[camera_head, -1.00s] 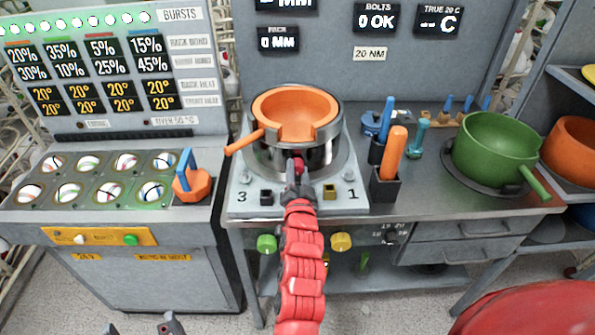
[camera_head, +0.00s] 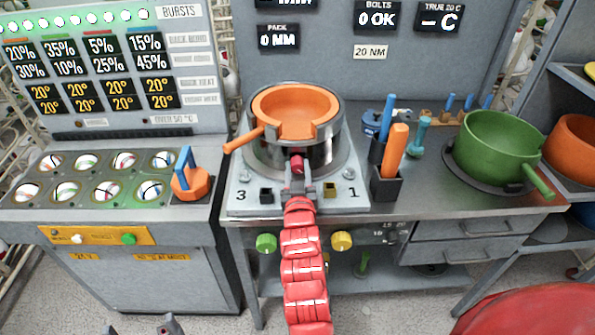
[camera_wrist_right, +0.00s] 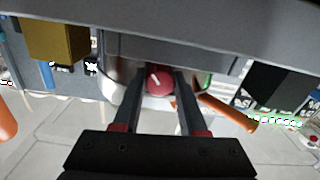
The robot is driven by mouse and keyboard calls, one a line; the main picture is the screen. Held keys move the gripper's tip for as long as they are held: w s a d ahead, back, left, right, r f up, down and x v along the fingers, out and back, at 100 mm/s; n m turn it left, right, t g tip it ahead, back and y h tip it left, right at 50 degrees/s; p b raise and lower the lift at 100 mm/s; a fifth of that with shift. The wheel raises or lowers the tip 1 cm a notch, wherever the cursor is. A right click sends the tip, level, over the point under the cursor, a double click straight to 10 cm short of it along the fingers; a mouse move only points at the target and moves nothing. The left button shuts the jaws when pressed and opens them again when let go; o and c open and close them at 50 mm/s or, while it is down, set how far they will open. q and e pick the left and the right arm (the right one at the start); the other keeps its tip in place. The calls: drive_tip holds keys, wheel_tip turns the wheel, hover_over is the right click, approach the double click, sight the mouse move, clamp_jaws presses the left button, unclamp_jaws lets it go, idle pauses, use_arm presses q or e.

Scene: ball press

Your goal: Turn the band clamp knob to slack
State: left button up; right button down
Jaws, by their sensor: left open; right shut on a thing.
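The band clamp knob (camera_head: 298,163) is small and red and sits on the front of the steel band (camera_head: 325,153) around the press pot. In the right wrist view the knob (camera_wrist_right: 159,79) shows a pale pointer line and lies between the two fingers. My right gripper (camera_head: 299,178) is shut on the knob from the front, and its fingers (camera_wrist_right: 159,95) hide the knob's sides. My left gripper (camera_head: 140,328) is open and empty at the bottom edge, far from the knob, with only its fingertips in view.
The plate (camera_head: 240,198) below bears the numbers 3 and 1 and small blocks. A dark holder (camera_head: 385,190) with tools and a green pan (camera_head: 495,145) stand to the right.

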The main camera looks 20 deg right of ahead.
drive_tip(key=n, duration=0.4)
drive_tip(key=shift+n, duration=0.4)
drive_tip(key=n, duration=0.4)
drive_tip(key=shift+f+n, duration=0.1)
drive_tip(key=shift+n, duration=0.2)
drive_tip(key=shift+c, duration=2.2)
unclamp_jaws()
drive_tip(key=shift+s, duration=0.15)
